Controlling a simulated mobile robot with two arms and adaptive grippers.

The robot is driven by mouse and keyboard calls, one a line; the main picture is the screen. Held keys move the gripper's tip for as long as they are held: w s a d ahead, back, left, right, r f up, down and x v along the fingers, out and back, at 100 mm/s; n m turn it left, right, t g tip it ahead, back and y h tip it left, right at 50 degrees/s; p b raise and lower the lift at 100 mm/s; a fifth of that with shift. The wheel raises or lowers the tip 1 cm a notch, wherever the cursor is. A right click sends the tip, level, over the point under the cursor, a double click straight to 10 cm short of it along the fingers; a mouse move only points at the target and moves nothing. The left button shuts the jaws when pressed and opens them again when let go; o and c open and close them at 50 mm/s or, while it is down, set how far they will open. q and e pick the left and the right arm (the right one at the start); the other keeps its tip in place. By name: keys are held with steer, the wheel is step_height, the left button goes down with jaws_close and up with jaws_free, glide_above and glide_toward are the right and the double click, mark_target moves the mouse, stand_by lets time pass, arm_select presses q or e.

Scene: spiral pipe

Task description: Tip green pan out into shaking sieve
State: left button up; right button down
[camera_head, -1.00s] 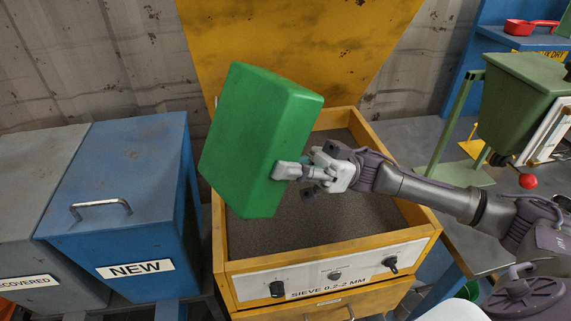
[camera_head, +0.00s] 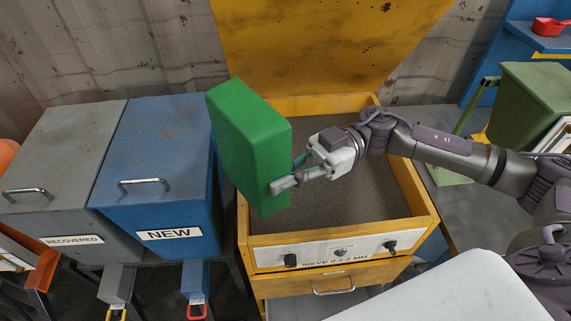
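The green pan (camera_head: 250,140) is tilted steeply on its side above the left part of the sieve, its outer underside facing me. My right gripper (camera_head: 282,180) is shut on the pan's right edge, coming in from the right. The pan's inside is hidden. The shaking sieve (camera_head: 258,242) is a yellow box labelled "SIEVE 0.2-2 MM", with its yellow lid (camera_head: 330,45) standing open behind. Grey-brown grains show over its bed (camera_head: 340,195). My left gripper is not in view.
A blue bin (camera_head: 160,150) labelled "NEW" and a grey bin (camera_head: 60,150) labelled "RECOVERED" stand left of the sieve, lids shut. A green hopper (camera_head: 535,95) stands at the right. A white surface (camera_head: 450,290) fills the lower right.

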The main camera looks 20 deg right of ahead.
mark_target(261, 198)
steer(key=shift+r+p, duration=0.1)
steer(key=shift+p, duration=0.2)
steer(key=a+h+p, duration=0.1)
steer(key=p, duration=0.3)
steer(key=a+f+t+h+p, duration=0.1)
steer(key=h+p, duration=0.1)
steer(key=p, duration=0.3)
steer(key=s+a+h+p, duration=0.1)
steer(key=h+p, duration=0.1)
steer(key=p, duration=0.3)
steer(key=shift+a+f, duration=0.15)
steer(key=shift+a, duration=0.25)
steer(key=shift+a+f+h+p, duration=0.15)
steer(key=shift+f+h+p, duration=0.15)
steer(key=shift+p, duration=0.25)
steer(key=shift+f+t, duration=0.15)
steer(key=shift+t, duration=0.15)
steer(key=shift+s+a+h+p, duration=0.1)
steer(key=shift+a+h+p, duration=0.2)
steer(key=shift+h+p, duration=0.6)
steer(key=shift+a+f+b, duration=0.2)
steer(key=shift+f+b, duration=0.1)
steer(key=shift+f, duration=0.35)
steer(key=f+h, duration=0.1)
steer(key=a+t+h, duration=0.1)
steer(key=f+h, duration=0.1)
steer(key=h, duration=0.1)
steer(key=shift+s+a+f+t, duration=0.3)
steer(key=shift+t, duration=0.1)
